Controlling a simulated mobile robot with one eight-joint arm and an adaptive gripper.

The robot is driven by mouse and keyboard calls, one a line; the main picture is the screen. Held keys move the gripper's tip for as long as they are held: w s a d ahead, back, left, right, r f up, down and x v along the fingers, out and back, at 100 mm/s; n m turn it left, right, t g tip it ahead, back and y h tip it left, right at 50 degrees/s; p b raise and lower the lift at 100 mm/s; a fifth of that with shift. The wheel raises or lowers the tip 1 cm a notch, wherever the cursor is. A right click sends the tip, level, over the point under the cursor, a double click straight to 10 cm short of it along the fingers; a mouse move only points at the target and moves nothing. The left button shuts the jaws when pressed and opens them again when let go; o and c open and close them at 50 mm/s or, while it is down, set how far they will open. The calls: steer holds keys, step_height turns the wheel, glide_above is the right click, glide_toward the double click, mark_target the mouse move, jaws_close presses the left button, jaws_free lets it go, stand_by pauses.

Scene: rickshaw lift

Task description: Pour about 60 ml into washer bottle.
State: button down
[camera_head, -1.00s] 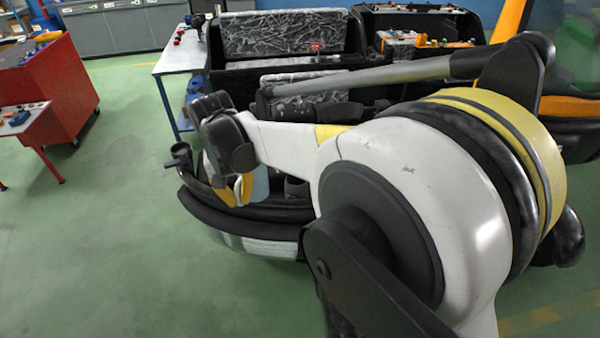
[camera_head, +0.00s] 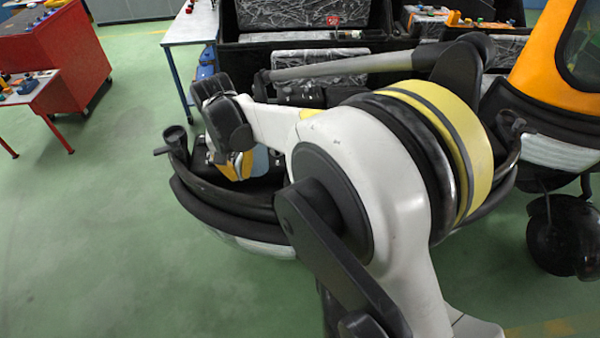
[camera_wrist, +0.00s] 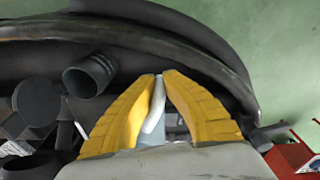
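My gripper (camera_wrist: 160,80) points down over the black bumper of the vehicle, its two yellow fingers close together. Between them is a narrow white strip (camera_wrist: 155,105), seemingly the handle of a pale blue container (camera_head: 262,160), which is mostly hidden by my fingers and arm. The fingers appear closed on it. A black open-topped neck (camera_head: 175,138) stands to the left of my gripper in the head view. A black open neck also shows left of the fingers in the wrist view (camera_wrist: 90,73). I cannot tell which part is the washer bottle; no liquid shows.
The curved black bumper (camera_head: 215,208) runs close under my gripper. Behind are a white-topped table (camera_head: 190,27) and black bins with wrapped contents (camera_head: 300,12). A red cabinet (camera_head: 60,55) stands at left. An orange vehicle body (camera_head: 540,65) is at right. Green floor at left is clear.

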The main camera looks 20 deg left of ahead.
steer(key=shift+w+f, duration=0.1)
steer(key=shift+w, duration=0.05)
steer(key=shift+d, duration=0.1)
steer(key=shift+d+f+y+b, duration=0.2)
steer(key=shift+d+y, duration=0.1)
steer(key=shift+y, duration=0.3)
steer(key=shift+d+f+y+b, duration=0.15)
steer(key=shift+d+y, duration=0.1)
steer(key=shift+y, duration=0.35)
steer(key=shift+d+r+y, duration=0.5)
steer(key=shift+y, duration=0.4)
steer(key=shift+d+f+y+b, duration=0.35)
steer(key=shift+f+y+b, duration=0.15)
steer(key=shift+y, duration=0.2)
steer(key=shift+w+d+r+y, duration=0.1)
steer(key=shift+d+r+y, duration=0.5)
steer(key=shift+y, duration=0.3)
steer(key=shift+d+f+m+y+b, duration=0.15)
steer(key=shift+f+m+y+b, duration=0.25)
steer(key=shift+y+b, duration=0.65)
steer(key=y+b, duration=0.1)
steer(key=f+y+b, duration=0.1)
steer(key=y+b, duration=0.1)
steer(key=shift+b, duration=0.3)
